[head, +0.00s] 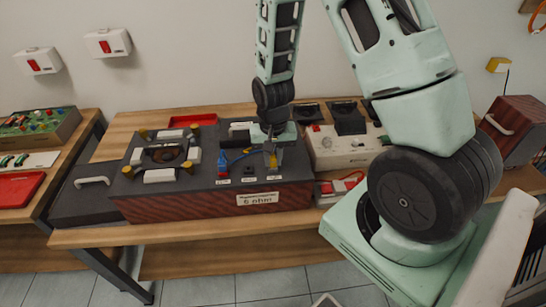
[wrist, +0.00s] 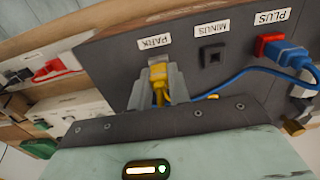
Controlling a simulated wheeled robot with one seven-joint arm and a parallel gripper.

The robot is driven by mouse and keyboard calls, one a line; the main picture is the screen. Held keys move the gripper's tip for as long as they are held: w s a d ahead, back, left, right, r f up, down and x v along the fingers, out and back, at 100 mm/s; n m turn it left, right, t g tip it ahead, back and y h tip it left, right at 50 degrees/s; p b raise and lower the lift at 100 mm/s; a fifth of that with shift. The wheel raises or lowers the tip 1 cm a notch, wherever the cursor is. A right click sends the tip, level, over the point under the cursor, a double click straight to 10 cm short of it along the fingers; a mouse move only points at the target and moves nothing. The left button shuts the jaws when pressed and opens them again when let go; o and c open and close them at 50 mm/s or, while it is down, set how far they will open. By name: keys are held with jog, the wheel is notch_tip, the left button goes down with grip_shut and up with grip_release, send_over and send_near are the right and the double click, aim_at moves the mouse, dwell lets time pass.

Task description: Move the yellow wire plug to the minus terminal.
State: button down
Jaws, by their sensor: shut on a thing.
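The yellow wire plug (wrist: 158,84) is between the fingers of my gripper (wrist: 159,74), which is shut on it at the PARK socket (wrist: 158,58). I cannot tell whether the plug is fully seated there. In the head view my gripper (head: 271,150) points down at the right part of the red-and-black box, and hides most of the plug. The minus terminal (wrist: 212,55) is a dark, empty square socket beside PARK. The plus terminal (wrist: 268,42) is red and holds a blue plug (wrist: 288,54) with a blue wire.
The dark-topped box (head: 215,205), labelled 6 ohm, stands on a wooden table (head: 180,236). Knobs and white blocks stand on its left part. A white device (head: 345,148) stands close on the right. A red tray (head: 193,120) lies behind. The blue wire runs near the minus terminal.

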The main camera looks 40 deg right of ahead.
aim_at(273, 157)
jog(key=shift+r+p, duration=0.45)
jog(key=shift+r, duration=0.05)
dwell(0.7)
jog(key=shift+r+p, duration=1.5)
jog(key=shift+r, duration=0.25)
